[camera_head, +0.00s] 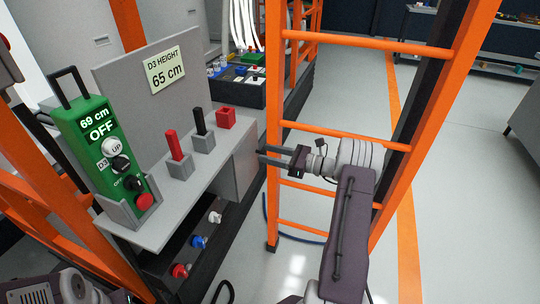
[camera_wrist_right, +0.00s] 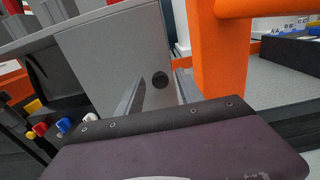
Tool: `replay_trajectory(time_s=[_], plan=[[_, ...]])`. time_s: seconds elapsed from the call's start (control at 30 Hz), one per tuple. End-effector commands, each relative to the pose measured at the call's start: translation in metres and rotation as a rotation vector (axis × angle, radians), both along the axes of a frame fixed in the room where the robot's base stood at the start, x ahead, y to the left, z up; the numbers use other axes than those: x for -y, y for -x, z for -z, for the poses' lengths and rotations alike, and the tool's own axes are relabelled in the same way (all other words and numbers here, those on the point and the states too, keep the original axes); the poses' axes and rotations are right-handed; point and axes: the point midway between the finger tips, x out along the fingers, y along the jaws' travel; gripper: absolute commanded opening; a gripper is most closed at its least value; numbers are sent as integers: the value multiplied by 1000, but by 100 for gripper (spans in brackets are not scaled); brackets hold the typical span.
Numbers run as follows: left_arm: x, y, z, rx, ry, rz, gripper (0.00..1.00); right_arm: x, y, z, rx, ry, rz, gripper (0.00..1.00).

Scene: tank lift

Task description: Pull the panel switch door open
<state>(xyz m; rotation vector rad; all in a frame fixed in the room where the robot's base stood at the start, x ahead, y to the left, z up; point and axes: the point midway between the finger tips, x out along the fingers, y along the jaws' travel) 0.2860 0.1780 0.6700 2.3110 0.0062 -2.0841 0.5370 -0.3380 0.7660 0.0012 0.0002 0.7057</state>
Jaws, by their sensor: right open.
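A grey cabinet with a flat front face (camera_head: 245,163) sits under the right end of the grey shelf. The wrist view shows a large grey panel (camera_wrist_right: 110,55) with a small dark round knob (camera_wrist_right: 160,79) near its right edge. The panel looks shut; I see no gap around it. My right gripper (camera_head: 262,156) is open and empty, its fingers pointing left toward the cabinet. In the wrist view the knob appears between the two fingers (camera_wrist_right: 158,92); I cannot tell whether they touch the panel. My left gripper is not in view; only part of my left arm shows at the lower left.
An orange ladder-like frame (camera_head: 398,150) stands close around my right forearm. A green control box (camera_head: 95,140) reading 69 cm and OFF stands on the shelf (camera_head: 150,222). A sign (camera_head: 165,70) reads D3 height 65 cm. Red and black handles stand in grey holders.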

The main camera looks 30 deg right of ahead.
Motion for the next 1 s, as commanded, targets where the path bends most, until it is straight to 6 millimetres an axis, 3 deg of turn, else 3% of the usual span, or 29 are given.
replay_trajectory(time_s=[0.07,0.23,1.0], plan=[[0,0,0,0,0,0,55,0,0,0,0,0,0,44],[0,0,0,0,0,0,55,0,0,0,1,1,0,0],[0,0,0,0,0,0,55,0,1,0,-1,1,-2,0]])
